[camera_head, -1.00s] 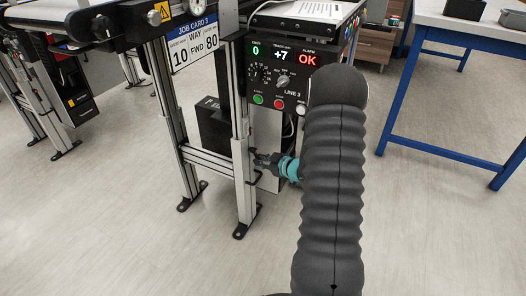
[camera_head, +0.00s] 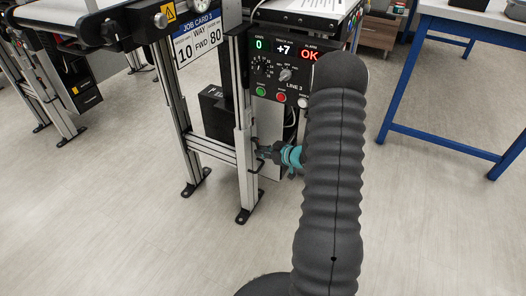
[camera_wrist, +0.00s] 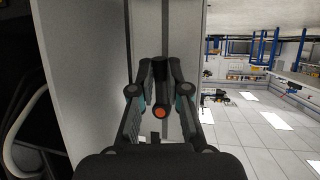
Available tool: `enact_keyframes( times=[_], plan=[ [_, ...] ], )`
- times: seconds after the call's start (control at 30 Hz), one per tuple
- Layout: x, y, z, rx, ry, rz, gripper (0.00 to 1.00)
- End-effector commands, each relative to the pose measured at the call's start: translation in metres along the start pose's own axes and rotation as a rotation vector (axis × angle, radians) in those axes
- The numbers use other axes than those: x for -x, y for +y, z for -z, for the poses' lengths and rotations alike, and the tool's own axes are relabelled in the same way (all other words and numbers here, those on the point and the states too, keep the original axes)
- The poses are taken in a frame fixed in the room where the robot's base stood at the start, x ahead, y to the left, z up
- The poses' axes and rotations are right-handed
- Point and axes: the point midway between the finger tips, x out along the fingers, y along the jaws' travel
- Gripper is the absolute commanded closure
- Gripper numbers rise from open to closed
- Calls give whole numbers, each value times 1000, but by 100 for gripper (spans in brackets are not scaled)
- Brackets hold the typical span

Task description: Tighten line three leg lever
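The leg lever (camera_wrist: 160,75) is a dark upright piece in the wrist view, with an orange-red round end (camera_wrist: 160,113) below it. It lies in front of the grey metal leg. My gripper (camera_wrist: 161,66) has its two fingers drawn in on both sides of the lever, seemingly touching it. In the head view my gripper (camera_head: 264,152) is at the near front leg (camera_head: 245,165) of line three, below the control panel. The lever is too small and dark there to make out apart from the fingers.
The line 3 panel (camera_head: 288,68) shows 0, +7 and a red OK. A job card (camera_head: 197,42) hangs to its left. My dark arm covers the middle right. A blue-legged table (camera_head: 440,150) stands at the right. The floor in front is clear.

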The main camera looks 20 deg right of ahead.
Motion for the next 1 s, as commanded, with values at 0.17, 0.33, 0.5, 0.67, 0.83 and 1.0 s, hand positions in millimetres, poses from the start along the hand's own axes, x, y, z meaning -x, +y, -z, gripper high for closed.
enact_keyframes(
  times=[0.17,0.33,0.5,0.67,0.83,1.0],
  plan=[
    [0,0,0,0,0,1,60],
    [0,0,0,0,0,0,60],
    [8,1,0,-1,0,-2,60],
    [32,1,0,-1,0,-4,60],
    [67,1,0,0,1,-4,60],
    [97,1,0,0,0,-3,60]
  ],
)
